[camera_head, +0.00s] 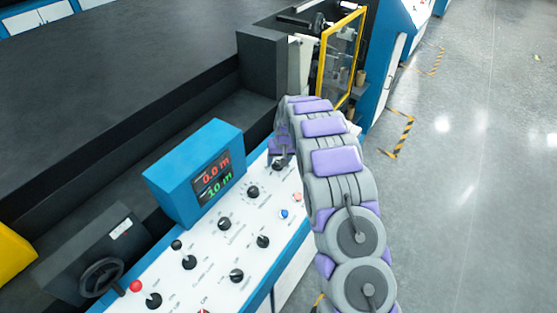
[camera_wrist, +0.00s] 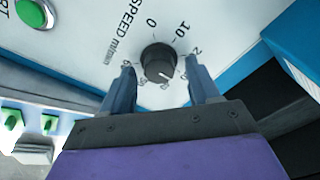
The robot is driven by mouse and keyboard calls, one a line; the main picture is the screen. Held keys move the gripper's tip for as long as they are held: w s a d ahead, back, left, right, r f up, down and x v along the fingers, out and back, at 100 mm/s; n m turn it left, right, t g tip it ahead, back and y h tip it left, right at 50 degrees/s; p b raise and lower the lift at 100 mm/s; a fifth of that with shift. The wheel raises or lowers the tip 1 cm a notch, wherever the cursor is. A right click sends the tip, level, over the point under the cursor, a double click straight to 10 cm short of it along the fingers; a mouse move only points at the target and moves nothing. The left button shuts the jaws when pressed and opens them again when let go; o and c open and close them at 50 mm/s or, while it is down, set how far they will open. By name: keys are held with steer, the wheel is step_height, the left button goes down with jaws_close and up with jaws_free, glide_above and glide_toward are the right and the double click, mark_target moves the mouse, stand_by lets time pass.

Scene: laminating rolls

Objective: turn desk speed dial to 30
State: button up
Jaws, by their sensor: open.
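The speed dial (camera_wrist: 158,60) is a black knob on the white panel, labelled "SPEED m/min", in the wrist view. Its scale shows 0, 10 and 20, with partly hidden marks further round. The knob's white pointer line faces down toward a small mark that looks like 40. My gripper (camera_wrist: 159,76) is open, with one finger on each side of the knob; I cannot tell whether they touch it. In the head view my gripper (camera_head: 283,146) is at the desk's far end, above a black knob (camera_head: 278,165).
A blue display box (camera_head: 195,173) with red and green readouts stands left of the knobs. Several other black knobs and buttons line the white desk (camera_head: 215,262). A green button (camera_wrist: 34,13) sits upper left in the wrist view. A yellow-framed guard (camera_head: 342,60) stands beyond my arm.

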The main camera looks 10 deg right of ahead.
steer(key=p+v, duration=0.1)
steer(key=v, duration=1.6)
steer(key=shift+r, duration=0.1)
steer(key=s+a+r+g+b, duration=0.1)
steer(key=s+r, duration=0.2)
steer(key=s, duration=0.8)
steer(key=s+a+r+g+b, duration=0.1)
steer(key=s+r+b, duration=0.15)
steer(key=s, duration=0.85)
steer(key=s+f+g+h+b, duration=0.1)
steer(key=s+f+g, duration=0.1)
steer(key=s, duration=2.7)
steer(key=shift+a+f+b, duration=0.2)
steer(key=shift+f+b, duration=0.2)
steer(key=shift+f, duration=0.35)
